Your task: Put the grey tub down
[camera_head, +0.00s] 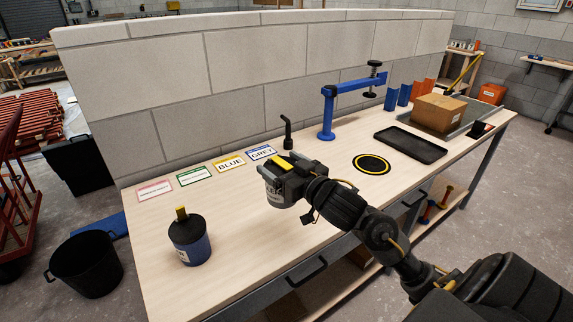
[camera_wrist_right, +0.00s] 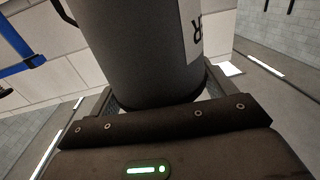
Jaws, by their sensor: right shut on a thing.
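My right gripper (camera_head: 285,178) is shut on the grey tub (camera_head: 277,200) over the middle of the bench, in front of the label cards. The tub is mostly hidden by the gripper in the head view; part of its pale label and a yellow piece on top show. In the right wrist view the tub (camera_wrist_right: 145,55) fills the middle between the fingers, with part of a letter on its label. I cannot tell how far its base is above the bench. The card marked GREY (camera_head: 261,153) lies just behind it. My left gripper is not in view.
A blue tub (camera_head: 190,246) with a black lid stands at the bench's left. A black disc with yellow ring (camera_head: 371,164), black tray (camera_head: 410,145), blue clamp stand (camera_head: 328,115) and cardboard box (camera_head: 438,112) are to the right.

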